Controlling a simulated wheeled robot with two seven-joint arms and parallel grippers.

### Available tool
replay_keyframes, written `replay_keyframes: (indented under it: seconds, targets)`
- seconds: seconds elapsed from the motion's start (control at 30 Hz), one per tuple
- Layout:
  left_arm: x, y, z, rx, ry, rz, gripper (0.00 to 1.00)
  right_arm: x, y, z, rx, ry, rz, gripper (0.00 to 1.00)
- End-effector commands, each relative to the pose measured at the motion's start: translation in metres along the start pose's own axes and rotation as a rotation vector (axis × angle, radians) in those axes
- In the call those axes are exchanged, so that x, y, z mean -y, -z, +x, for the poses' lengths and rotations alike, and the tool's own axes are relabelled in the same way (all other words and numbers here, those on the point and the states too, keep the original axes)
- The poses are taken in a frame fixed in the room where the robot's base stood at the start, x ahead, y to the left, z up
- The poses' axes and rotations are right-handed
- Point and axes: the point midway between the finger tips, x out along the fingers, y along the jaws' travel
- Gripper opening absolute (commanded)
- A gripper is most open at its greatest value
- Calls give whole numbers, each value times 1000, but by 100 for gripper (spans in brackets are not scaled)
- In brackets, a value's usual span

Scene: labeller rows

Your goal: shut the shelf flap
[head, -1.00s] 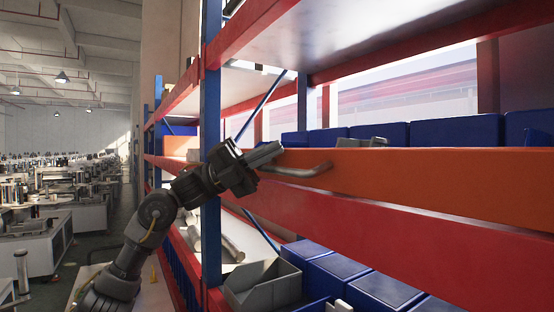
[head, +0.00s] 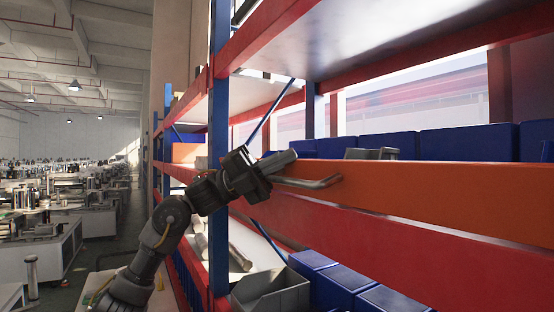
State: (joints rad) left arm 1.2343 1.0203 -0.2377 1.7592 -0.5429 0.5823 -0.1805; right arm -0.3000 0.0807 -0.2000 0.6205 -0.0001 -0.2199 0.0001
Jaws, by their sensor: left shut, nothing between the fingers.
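The shelf flap is the long orange panel (head: 430,193) in front of the middle shelf level, with a grey bar handle (head: 318,184) near its left end. The panel stands upright or nearly so; I cannot tell whether it is fully closed. My left gripper (head: 284,160) is shut and empty. Its fingers are at the panel's upper left edge, just above the handle's left end. I cannot tell whether they touch the panel. My right gripper is not in view.
A blue rack post (head: 219,120) stands just left of my gripper. Blue bins (head: 465,142) line the shelf behind the panel. A red beam (head: 420,245) runs below it. A grey open bin (head: 272,293) sits lower down. The aisle at left is open.

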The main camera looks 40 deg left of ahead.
Motion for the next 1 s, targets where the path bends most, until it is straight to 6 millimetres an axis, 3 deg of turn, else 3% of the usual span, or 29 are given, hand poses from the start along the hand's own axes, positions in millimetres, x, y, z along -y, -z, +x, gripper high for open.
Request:
replay_keyframes:
  seconds: [0.83,1.0]
  targets:
    - [-6,2,0,-3,-10,-11,0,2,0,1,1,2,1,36]
    - [-7,8,-7,-6,-7,-10,0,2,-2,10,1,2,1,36]
